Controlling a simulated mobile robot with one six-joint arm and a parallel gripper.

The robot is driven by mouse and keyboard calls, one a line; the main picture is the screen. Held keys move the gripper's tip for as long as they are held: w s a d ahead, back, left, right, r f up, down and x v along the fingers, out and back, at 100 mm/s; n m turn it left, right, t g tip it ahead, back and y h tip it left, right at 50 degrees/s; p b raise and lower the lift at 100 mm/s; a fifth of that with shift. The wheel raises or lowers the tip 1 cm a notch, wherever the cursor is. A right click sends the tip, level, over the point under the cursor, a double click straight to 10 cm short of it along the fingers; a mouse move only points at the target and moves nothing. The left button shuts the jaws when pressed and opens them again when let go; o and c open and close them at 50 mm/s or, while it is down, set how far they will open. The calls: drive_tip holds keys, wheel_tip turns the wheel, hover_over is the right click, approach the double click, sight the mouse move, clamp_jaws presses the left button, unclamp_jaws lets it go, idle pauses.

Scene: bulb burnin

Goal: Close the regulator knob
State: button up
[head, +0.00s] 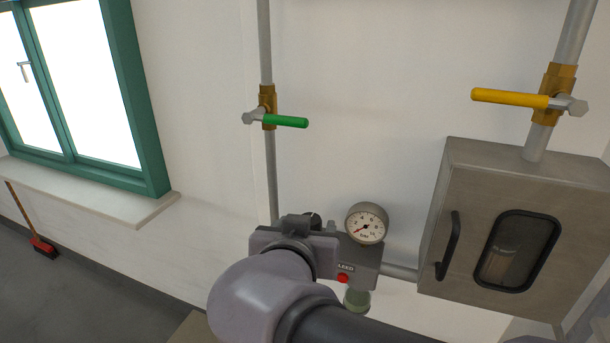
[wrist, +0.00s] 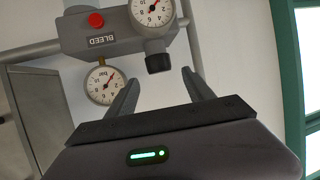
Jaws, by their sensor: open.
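The regulator (wrist: 125,36) is a grey block on a pipe, with a red BLEED button (wrist: 95,19). Its black regulator knob (wrist: 158,63) sticks out toward my gripper (wrist: 160,78) in the wrist view, where the scene appears upside down. My gripper is open and empty. Its two fingers point at the knob, one to each side, with the knob appearing just past the tips; I cannot tell any contact. In the head view my wrist covers much of the regulator (head: 367,263), and only a dark bit of the knob (head: 313,219) shows; the fingers are hidden.
A round gauge (head: 366,223) sits on the regulator, with a greenish bowl (head: 357,299) below. A green-handled valve (head: 288,121) and a yellow-handled valve (head: 510,98) are above. A metal cabinet (head: 460,220) stands at right, a window (head: 85,80) at left.

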drive_tip(key=p+v, duration=0.1)
drive_tip(key=v, duration=1)
drive_tip(key=shift+p, duration=0.35)
drive_tip(key=shift+f, duration=0.1)
drive_tip(key=s+d+f+m+g+y+b, duration=0.1)
drive_tip(key=s+d+f+g+y+b, duration=0.1)
drive_tip(key=d+f, duration=0.4)
drive_tip(key=s+d+f+m+g+y+b, duration=0.1)
drive_tip(key=s+d+f+g, duration=0.4)
drive_tip(key=f, duration=0.4)
drive_tip(key=shift+s+d+f+m+y+b, duration=0.25)
drive_tip(key=shift+s+d+m+y+b, duration=0.15)
drive_tip(key=shift+s+d, duration=0.2)
